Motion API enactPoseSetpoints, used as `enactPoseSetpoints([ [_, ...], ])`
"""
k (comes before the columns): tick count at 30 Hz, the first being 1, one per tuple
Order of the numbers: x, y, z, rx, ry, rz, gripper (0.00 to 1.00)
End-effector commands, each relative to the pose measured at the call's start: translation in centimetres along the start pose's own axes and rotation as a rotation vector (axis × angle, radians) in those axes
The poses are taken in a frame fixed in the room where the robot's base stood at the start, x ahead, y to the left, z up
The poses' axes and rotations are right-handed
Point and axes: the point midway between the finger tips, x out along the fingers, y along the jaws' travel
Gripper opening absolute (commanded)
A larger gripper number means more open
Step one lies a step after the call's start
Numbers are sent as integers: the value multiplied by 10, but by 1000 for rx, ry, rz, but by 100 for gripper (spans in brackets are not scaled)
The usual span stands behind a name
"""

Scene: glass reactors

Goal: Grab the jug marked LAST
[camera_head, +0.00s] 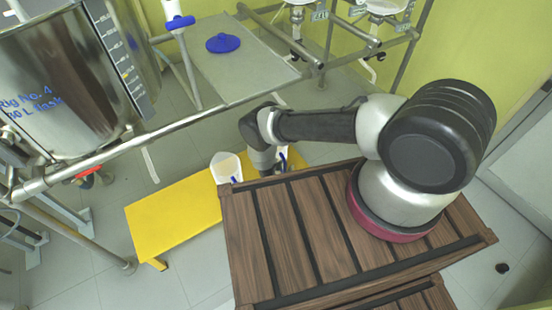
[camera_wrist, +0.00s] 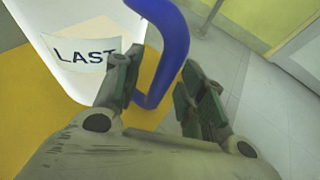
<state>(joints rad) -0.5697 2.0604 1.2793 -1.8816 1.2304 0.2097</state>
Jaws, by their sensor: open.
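The jug marked LAST (camera_wrist: 58,28) fills the upper left of the wrist view, white with a dark printed label and a blue handle (camera_wrist: 178,50). My gripper (camera_wrist: 162,78) is open, with one finger on each side of the lower part of the handle. I cannot tell whether either finger touches it. No label is readable there.
The jugs stand on a low yellow bench (camera_head: 170,222). A brown slatted wooden surface (camera_head: 300,225) lies close in front of it. A steel vessel on a pipe frame (camera_head: 60,85) is at left. A grey shelf with a blue lid (camera_head: 222,43) is behind.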

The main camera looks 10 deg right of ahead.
Motion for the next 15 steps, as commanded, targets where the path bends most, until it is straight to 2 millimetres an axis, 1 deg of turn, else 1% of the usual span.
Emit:
enactPoseSetpoints([
  [4, 0, 0, 0, 0, 0, 0, 41],
  [5, 0, 0, 0, 0, 0, 0, 39],
  [6, 0, 0, 0, 0, 0, 0, 32],
  [11, 0, 0, 0, 0, 0, 0, 2],
  [12, 0, 0, 0, 0, 0, 0, 0],
  [15, 0, 0, 0, 0, 0, -1, 0],
])
